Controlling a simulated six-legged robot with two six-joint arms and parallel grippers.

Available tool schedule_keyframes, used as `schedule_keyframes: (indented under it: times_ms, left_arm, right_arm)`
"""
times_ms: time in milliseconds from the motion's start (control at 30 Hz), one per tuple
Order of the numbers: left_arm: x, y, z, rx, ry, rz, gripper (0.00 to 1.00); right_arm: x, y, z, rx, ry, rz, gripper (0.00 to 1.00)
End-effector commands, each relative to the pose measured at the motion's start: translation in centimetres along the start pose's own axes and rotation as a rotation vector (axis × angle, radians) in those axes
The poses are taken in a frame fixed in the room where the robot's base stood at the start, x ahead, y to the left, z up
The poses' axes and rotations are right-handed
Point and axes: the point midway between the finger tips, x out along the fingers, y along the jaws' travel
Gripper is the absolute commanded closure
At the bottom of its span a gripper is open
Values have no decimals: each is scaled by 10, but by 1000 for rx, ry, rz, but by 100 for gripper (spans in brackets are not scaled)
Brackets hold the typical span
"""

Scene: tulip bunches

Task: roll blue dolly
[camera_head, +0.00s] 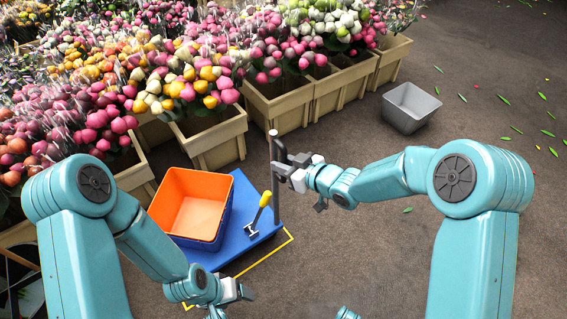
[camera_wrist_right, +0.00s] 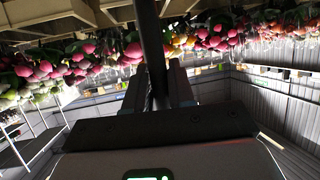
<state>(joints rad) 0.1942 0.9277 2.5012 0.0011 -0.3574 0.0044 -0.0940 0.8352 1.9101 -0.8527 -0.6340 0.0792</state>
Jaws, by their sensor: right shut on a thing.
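The blue dolly (camera_head: 241,192) stands on the floor left of centre in the head view. A dark upright handle post (camera_head: 277,205) rises at its right edge. An orange-lined blue crate (camera_head: 188,205) sits on the dolly, and a tool with a yellow handle (camera_head: 264,200) lies beside it. My right gripper (camera_head: 284,166) is shut on the handle post near its upper part. In the right wrist view the dark post (camera_wrist_right: 151,45) runs up between the fingers (camera_wrist_right: 160,95). My left gripper (camera_head: 243,292) hangs in front of the dolly, and its jaw opening is unclear.
Wooden planters (camera_head: 213,140) full of tulips line the back and left, close behind the dolly. A grey tub (camera_head: 411,107) stands at the right. Yellow lines (camera_head: 270,256) on the floor run along the dolly's front and right. Loose leaves dot otherwise clear floor to the right.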

Motion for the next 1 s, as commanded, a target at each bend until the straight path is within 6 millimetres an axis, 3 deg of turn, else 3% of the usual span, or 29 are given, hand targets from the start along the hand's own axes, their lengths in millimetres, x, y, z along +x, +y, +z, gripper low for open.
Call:
schedule_keyframes:
  times_ms: [300, 333, 367, 767, 1000]
  left_arm:
    - [0, 0, 0, 0, 0, 0, 27]
    - [0, 0, 0, 0, 0, 0, 27]
    - [0, 0, 0, 0, 0, 0, 27]
    - [-3, 1, 0, 1, -1, 0, 27]
    - [-18, 9, 4, 11, -11, 1, 27]
  right_arm:
    - [-1, 4, 0, 0, -1, 2, 100]
    - [-1, 4, 0, 0, -1, 2, 67]
    - [-1, 4, 0, 0, -1, 2, 57]
    - [-8, 3, -2, 0, 0, 3, 56]
    - [-62, 4, -5, 3, -1, 5, 56]
